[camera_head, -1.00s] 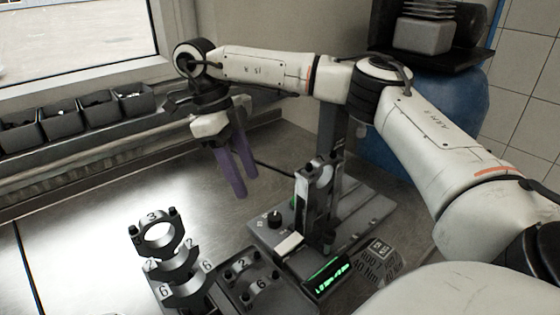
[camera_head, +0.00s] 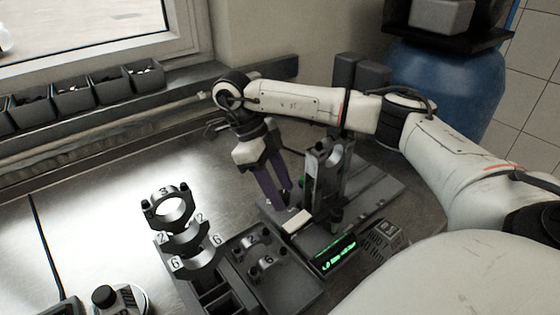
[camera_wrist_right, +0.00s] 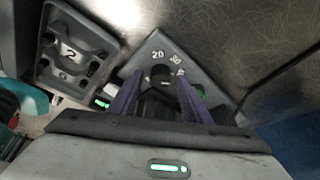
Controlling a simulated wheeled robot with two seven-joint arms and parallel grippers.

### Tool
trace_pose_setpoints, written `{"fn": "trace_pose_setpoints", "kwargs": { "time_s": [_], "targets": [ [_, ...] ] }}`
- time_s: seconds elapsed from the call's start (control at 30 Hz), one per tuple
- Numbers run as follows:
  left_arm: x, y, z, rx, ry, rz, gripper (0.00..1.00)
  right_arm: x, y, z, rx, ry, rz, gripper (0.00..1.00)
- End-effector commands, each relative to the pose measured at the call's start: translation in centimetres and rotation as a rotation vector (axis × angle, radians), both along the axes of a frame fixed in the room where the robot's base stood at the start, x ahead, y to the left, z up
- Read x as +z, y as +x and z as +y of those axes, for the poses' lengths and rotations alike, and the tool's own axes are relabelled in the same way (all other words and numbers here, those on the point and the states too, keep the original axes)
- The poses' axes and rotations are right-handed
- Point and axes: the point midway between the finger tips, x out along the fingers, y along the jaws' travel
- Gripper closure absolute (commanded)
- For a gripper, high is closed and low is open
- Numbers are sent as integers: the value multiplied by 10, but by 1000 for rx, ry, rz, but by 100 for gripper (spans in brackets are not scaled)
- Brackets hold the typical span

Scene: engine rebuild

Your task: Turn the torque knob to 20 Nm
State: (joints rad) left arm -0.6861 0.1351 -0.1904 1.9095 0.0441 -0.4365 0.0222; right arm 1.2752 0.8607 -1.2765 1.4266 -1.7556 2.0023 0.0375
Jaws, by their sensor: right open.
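The torque knob (camera_wrist_right: 160,73) is a small dark knob on a grey plate corner in the right wrist view. A white "20" and further marks, too small to read surely, stand beside it. My right gripper (camera_wrist_right: 161,84) has its two purple fingers open, one on each side of the knob; I cannot tell whether they touch it. A green-lit display (camera_head: 338,254) is on the fixture's front. My left gripper is not in view.
An upright clamp post (camera_head: 325,180) stands right beside the gripper. Numbered bearing caps (camera_head: 168,209) and a dark tray (camera_head: 285,291) are in front. A round device with a black knob (camera_head: 104,296) is at bottom left. The metal bench on the left is mostly clear.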

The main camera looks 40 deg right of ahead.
Motion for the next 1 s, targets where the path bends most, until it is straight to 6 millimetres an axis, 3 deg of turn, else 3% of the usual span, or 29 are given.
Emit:
{"fn": "trace_pose_setpoints", "kwargs": {
  "time_s": [0.27, 0.5, 1.0],
  "targets": [
    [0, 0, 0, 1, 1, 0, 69, 0, 0, 0, 0, 0, -1, 58],
    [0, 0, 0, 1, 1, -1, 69, 0, 0, 0, 0, 0, -1, 97],
    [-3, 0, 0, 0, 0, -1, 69, -1, -1, 1, 141, 0, -1, 97]
  ]
}}
